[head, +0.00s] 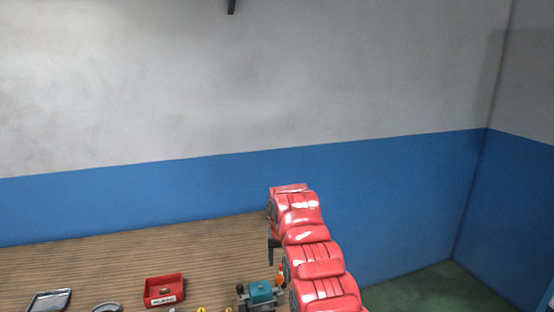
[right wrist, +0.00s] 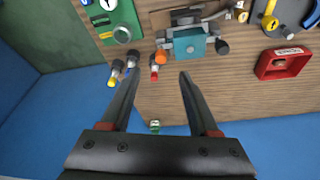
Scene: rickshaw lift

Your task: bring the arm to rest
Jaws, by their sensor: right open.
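My right arm, red, rises from the bottom of the head view over the right end of the wooden table (head: 150,250). Its black gripper points down there, and only part of it shows. In the right wrist view the right gripper (right wrist: 158,77) has its two black fingers apart, with nothing held between them. The fingers reach over the tabletop (right wrist: 240,90) near the table's edge. My left gripper is not in view.
A teal and grey device (head: 262,292) stands beside the arm; it also shows beyond the fingertips (right wrist: 190,45). A red bin (head: 164,291), metal tray (head: 48,300) and green box (right wrist: 112,18) are on the table. Blue-and-grey walls (head: 400,180) stand behind.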

